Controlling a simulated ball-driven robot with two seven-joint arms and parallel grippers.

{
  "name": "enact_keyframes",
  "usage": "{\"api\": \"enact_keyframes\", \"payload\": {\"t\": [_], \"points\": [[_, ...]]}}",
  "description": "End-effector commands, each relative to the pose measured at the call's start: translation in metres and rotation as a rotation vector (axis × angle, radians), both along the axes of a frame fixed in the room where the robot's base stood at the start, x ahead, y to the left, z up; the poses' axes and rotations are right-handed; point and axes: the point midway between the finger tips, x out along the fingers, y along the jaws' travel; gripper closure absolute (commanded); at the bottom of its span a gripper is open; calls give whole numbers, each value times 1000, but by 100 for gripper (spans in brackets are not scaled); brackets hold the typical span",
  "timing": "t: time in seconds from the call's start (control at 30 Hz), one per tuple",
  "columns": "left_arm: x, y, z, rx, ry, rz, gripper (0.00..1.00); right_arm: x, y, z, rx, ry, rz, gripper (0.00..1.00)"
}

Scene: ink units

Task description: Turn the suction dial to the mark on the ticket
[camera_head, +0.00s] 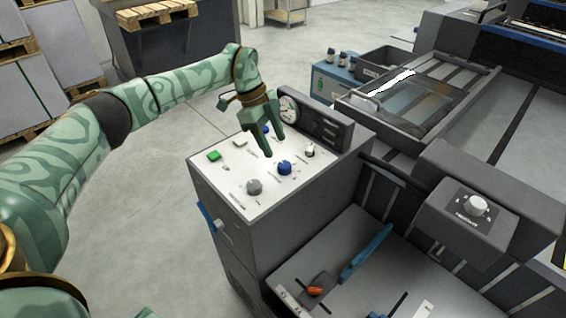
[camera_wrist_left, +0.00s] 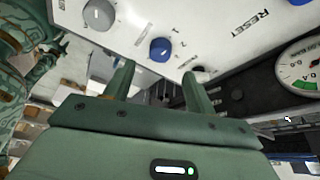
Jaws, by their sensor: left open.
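A white-topped control panel (camera_head: 225,172) carries several knobs: a grey knob (camera_head: 254,187), a blue knob (camera_head: 284,168), another blue knob (camera_head: 265,130) partly behind my gripper, and a black-and-white knob (camera_head: 309,151). Their small labels are unreadable, so I cannot tell which is the suction dial. My left gripper (camera_head: 275,141) is open above the panel. In the left wrist view, its fingers (camera_wrist_left: 157,70) are spread, empty, below a blue knob (camera_wrist_left: 160,49); a grey knob (camera_wrist_left: 98,14) lies left. I cannot make out a ticket for certain. My right gripper is out of view.
A round gauge (camera_head: 289,108) with a green arc stands in a dark housing at the panel's back edge. A green button (camera_head: 214,155) sits at its left. A separate grey box with a white dial (camera_head: 477,203) stands right. Open floor lies left.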

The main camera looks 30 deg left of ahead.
Motion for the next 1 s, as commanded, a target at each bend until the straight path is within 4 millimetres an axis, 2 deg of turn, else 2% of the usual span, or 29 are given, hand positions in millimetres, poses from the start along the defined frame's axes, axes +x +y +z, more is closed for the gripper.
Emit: {"api": "enact_keyframes", "payload": {"t": [0.03,0.1,0.3,0.7,0.73,0.87,1.0], "points": [[0,-6,-16,-1,5,-2,45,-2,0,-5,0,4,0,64],[0,-11,-29,-1,3,-2,45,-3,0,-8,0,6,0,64],[1,-23,-56,-2,0,-1,45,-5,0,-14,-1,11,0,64],[2,-27,-63,-2,-3,-1,45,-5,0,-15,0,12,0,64],[2,-27,-63,-2,-2,-1,50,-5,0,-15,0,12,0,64],[2,-27,-63,-2,-2,-1,87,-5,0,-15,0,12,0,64],[2,-27,-63,-2,-2,-2,89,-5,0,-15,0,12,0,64]]}}
